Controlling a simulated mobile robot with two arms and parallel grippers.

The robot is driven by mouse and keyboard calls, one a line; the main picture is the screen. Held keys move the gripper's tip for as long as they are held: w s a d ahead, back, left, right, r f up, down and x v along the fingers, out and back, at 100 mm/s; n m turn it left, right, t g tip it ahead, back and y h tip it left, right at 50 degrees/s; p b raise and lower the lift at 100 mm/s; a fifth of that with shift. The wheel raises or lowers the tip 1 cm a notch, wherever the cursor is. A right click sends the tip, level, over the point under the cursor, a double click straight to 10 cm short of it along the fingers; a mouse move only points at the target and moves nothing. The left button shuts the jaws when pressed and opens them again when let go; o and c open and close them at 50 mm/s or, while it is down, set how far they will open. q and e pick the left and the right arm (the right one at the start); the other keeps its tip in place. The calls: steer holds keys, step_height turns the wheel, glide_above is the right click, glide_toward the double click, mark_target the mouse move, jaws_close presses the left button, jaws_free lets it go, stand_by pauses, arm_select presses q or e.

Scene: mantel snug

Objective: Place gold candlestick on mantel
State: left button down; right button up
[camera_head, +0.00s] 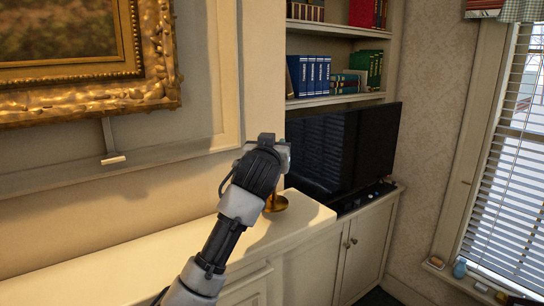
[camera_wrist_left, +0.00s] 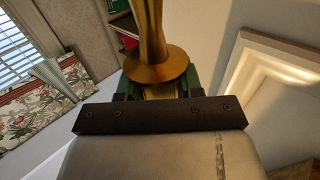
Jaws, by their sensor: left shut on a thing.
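My left gripper (camera_head: 278,152) is shut on the gold candlestick (camera_head: 277,203). In the head view the wrist hides most of the candlestick, and only its round gold base shows below, over the right end of the cream ledge (camera_head: 130,265). I cannot tell whether the base touches the ledge. In the left wrist view the candlestick (camera_wrist_left: 150,30) stands out between the fingers of the left gripper (camera_wrist_left: 158,90), its flared gold disc close to the jaws. No separate mantel can be made out for certain apart from this ledge. My right gripper is not in view.
A black television (camera_head: 345,150) stands right of the ledge on a lower cabinet (camera_head: 345,250). Shelves with books (camera_head: 310,75) rise behind it. A gold-framed painting (camera_head: 165,60) hangs at upper left. The ledge left of my arm is clear.

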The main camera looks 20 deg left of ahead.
arm_select(q)
steer(key=shift+s+d+f+p, duration=0.1)
steer(key=shift+s+f+p, duration=0.05)
steer(key=shift+f+p, duration=0.3)
steer(key=shift+s+d+f+p, duration=0.15)
steer(key=shift+f+p, duration=0.15)
steer(key=shift+f, duration=0.25)
steer(key=shift+a+f, duration=0.35)
steer(key=shift+f, duration=0.25)
steer(key=shift+w+f, duration=0.1)
steer(key=shift+d+f, duration=0.2)
steer(key=c, duration=0.9)
jaws_free()
steer(key=shift+r, duration=0.1)
steer(key=shift+c, duration=0.2)
steer(key=shift+o, duration=1)
steer(key=shift+a, duration=0.15)
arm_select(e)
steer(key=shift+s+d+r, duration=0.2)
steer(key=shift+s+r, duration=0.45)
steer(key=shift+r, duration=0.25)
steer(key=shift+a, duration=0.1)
